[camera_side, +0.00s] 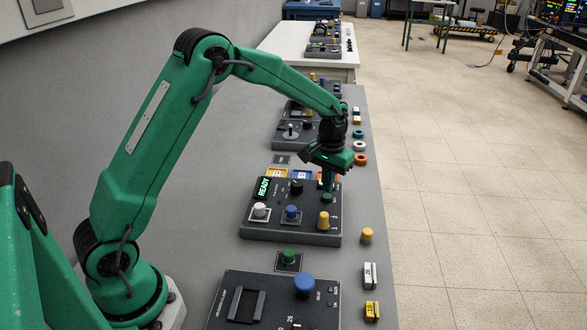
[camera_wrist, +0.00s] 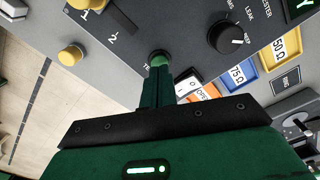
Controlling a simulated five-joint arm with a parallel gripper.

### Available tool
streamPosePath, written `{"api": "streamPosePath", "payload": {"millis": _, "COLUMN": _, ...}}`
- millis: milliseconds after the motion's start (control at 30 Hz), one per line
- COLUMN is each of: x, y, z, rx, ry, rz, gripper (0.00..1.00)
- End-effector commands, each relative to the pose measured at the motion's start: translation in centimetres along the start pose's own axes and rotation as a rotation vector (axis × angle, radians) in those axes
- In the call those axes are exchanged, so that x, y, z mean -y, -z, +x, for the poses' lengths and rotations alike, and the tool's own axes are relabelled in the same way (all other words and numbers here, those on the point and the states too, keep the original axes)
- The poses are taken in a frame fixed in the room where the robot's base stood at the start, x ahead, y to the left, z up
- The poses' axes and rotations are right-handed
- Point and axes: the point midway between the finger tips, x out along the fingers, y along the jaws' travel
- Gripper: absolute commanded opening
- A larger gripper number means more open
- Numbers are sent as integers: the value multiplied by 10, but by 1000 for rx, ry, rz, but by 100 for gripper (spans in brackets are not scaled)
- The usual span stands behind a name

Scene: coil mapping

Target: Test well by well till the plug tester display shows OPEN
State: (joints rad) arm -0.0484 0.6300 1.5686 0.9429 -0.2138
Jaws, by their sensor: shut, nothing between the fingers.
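The plug tester (camera_side: 270,228) is a dark box on the grey bench. Its display (camera_side: 263,188) reads READY in green; only its edge (camera_wrist: 304,5) shows in the wrist view. A white plug (camera_side: 260,210), a blue plug (camera_side: 291,212) and a yellow plug (camera_side: 324,220) stand upright on the tester. A green button (camera_side: 327,198) sits near its right edge. My gripper (camera_side: 327,186) is shut and empty, pointing down at the button. In the wrist view its fingertips (camera_wrist: 160,68) overlap the button (camera_wrist: 160,55); I cannot tell whether they press it.
A black knob (camera_wrist: 230,36) stands beside the button. Yellow (camera_wrist: 279,50), blue (camera_wrist: 237,75) and orange (camera_wrist: 203,93) marked trays lie behind the tester. A loose yellow plug (camera_side: 367,235) stands on the bench to the right. Another device (camera_side: 262,300) with a blue knob is in front.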

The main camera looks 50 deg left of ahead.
Motion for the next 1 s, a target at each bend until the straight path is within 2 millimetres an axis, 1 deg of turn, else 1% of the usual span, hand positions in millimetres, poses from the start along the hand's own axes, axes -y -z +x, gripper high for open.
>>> {"api": "streamPosePath", "payload": {"millis": 367, "x": 0, "y": 0, "z": 1, "rx": 0, "ry": 0, "rz": 0, "gripper": 0}}
{"api": "streamPosePath", "payload": {"millis": 1000, "x": 0, "y": 0, "z": 14, "rx": 1, "ry": 0, "rz": 0, "gripper": 0}}
